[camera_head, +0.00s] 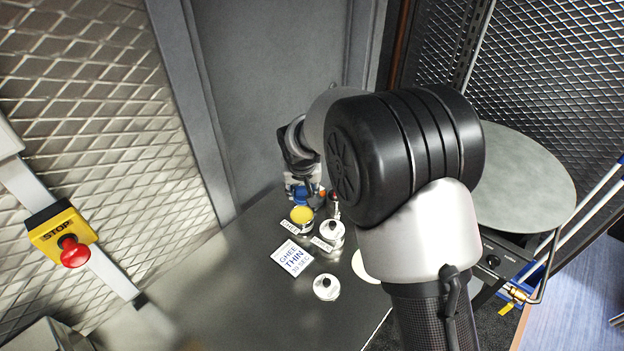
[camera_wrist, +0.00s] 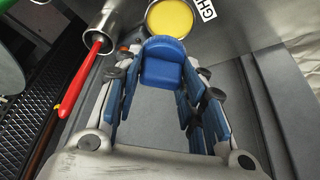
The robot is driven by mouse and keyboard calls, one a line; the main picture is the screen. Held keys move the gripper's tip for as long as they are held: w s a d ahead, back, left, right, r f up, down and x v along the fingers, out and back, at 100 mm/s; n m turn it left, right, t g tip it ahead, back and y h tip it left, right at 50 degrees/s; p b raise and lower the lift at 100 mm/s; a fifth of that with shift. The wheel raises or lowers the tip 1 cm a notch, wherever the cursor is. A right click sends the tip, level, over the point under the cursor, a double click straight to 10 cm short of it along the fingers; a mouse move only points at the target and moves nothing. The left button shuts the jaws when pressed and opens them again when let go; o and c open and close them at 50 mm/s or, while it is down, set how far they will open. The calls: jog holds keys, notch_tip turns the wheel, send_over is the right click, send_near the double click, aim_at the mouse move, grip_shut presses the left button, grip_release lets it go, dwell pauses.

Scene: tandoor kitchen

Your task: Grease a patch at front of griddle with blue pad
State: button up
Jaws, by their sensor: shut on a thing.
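The blue pad (camera_wrist: 163,68) sits between the fingers of my gripper (camera_wrist: 160,85), which is shut on it. In the head view, my gripper (camera_head: 302,178) is low over the far part of the steel counter, and the blue pad (camera_head: 300,195) shows just behind the yellow ghee tin (camera_head: 302,214). In the wrist view the ghee tin (camera_wrist: 170,18) lies just beyond the pad; I cannot tell whether they touch. The round grey griddle (camera_head: 535,185) stands at the right, its left part hidden by my arm. Its edge shows in the wrist view (camera_wrist: 8,82).
A metal cup with a red handle (camera_wrist: 78,80) is beside the gripper. A stop button (camera_head: 74,251) is at left.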

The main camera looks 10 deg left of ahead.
jog(key=shift+s+a+f, duration=0.15)
jog(key=shift+a+f, duration=0.05)
jog(key=shift+a, duration=0.05)
jog(key=shift+d+f+b, duration=0.1)
jog(key=shift+f+b, duration=1.65)
jog(key=shift+f, duration=1.1)
jog(key=shift+f+b, duration=0.55)
jog(key=shift+b, duration=0.05)
jog(key=shift+r+p, duration=2.15)
jog(key=shift+r, duration=1.45)
